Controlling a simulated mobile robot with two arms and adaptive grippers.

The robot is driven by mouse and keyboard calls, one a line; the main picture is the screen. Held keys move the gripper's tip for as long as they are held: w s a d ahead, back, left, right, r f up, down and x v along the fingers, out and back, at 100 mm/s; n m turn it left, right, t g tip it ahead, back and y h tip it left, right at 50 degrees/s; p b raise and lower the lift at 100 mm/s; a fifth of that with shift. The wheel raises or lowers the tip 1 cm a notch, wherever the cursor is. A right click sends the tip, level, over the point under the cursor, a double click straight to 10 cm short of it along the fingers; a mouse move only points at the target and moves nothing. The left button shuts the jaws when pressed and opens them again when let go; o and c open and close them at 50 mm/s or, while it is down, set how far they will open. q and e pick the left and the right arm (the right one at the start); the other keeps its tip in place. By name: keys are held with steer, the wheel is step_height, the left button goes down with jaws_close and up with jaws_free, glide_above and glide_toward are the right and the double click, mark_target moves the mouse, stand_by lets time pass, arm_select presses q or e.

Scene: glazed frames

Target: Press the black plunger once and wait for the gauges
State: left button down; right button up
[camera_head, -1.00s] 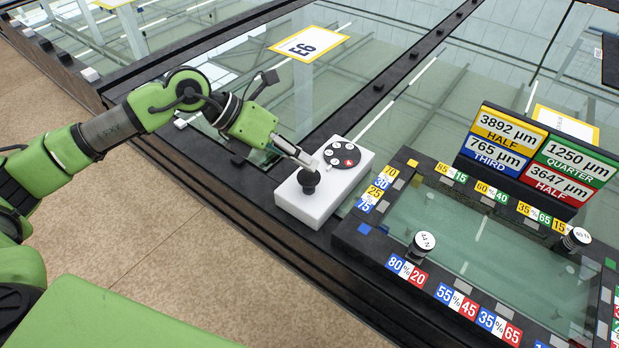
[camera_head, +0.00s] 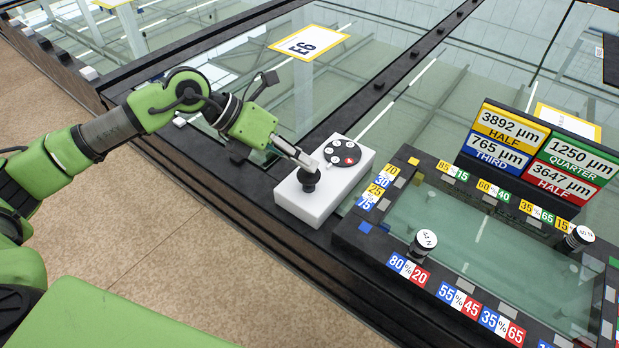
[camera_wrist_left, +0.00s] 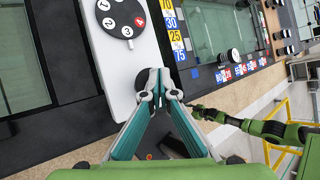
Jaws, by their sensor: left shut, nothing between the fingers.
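The black plunger (camera_head: 309,182) is a round knob on the near end of a white box (camera_head: 315,206) at the table edge. My left gripper (camera_head: 309,166) is shut and empty, pointing down with its tips at the top of the plunger. In the left wrist view the closed fingertips (camera_wrist_left: 158,92) overlap the plunger (camera_wrist_left: 146,77) and partly hide it; exact contact is hard to tell. A four-panel gauge display (camera_head: 532,157) reads 3892, 765, 1250 and 3647 µm. My right gripper (camera_wrist_left: 203,112) shows small in the left wrist view, its opening unclear.
A black dial (camera_head: 342,153) with white spots and one red spot sits on the white box. Right of it is a black-framed glass tray (camera_head: 462,262) with coloured percentage labels and two black cylinders (camera_head: 423,244) (camera_head: 574,240). An E6 sign (camera_head: 309,43) lies behind on the glass.

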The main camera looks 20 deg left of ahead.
mark_target(305, 173)
arm_select(q)
steer(key=shift+f+b, duration=0.6)
steer(key=shift+f, duration=0.15)
stand_by(0.7)
steer(key=shift+r, duration=0.15)
steer(key=shift+r+p, duration=0.7)
steer(key=shift+r, duration=0.35)
steer(key=shift+r, duration=0.15)
step_height(305, 173, up, 6)
steer(key=p, duration=0.3)
stand_by(0.5)
